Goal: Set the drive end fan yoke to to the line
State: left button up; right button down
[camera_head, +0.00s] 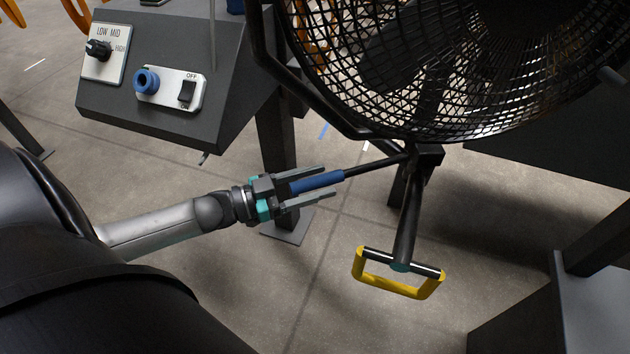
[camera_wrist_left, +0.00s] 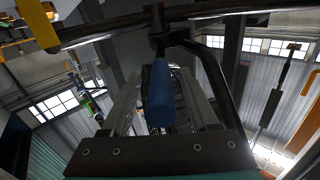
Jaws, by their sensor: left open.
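The large black fan (camera_head: 480,70) sits in a dark tubular yoke (camera_head: 312,98) at the upper right. A thin black rod with a blue grip (camera_head: 318,183) reaches left from the block under the fan. My left gripper (camera_head: 328,181) is open, with one finger on each side of the blue grip; the fingers look apart from it. In the left wrist view the blue grip (camera_wrist_left: 160,96) lies between the open fingers. A second lever with a yellow handle (camera_head: 400,291) points down toward the front. I cannot make out a line for the yoke. My right gripper is not in view.
A dark control box (camera_head: 190,50) with a LOW/MID/HIGH knob, a blue button and an OFF/ON switch stands at the upper left on a post (camera_head: 275,150). Dark steel supports (camera_head: 590,260) stand at the right. The concrete floor below the gripper looks clear.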

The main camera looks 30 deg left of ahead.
pick_arm(q)
jog(key=shift+c, duration=0.3)
grip_shut()
dwell(1.1)
